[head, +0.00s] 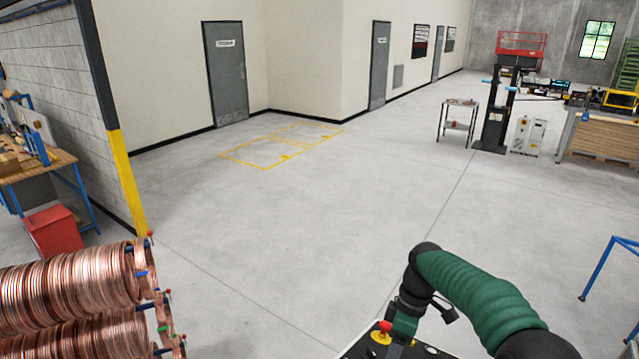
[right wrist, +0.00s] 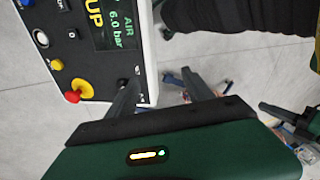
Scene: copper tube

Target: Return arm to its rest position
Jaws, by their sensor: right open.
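My right arm, in a green sleeve (head: 475,290), comes in at the lower right of the head view and bends down beside a control panel. In the right wrist view my right gripper (right wrist: 160,92) is open. Its two dark fingers stand apart with nothing between them, and the left one overlaps the panel's edge in the picture. In the head view its fingers are not clearly visible. Copper tube coils (head: 70,290) lie stacked at the lower left of the head view, far from my right arm. My left gripper is not in view.
The control panel (right wrist: 92,82) has a red and yellow stop button (right wrist: 76,94) and a lit display (right wrist: 112,22). A blue frame (head: 600,268) stands at the right. A workbench (head: 35,165) and red bin (head: 53,230) are at the left. The middle floor is clear.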

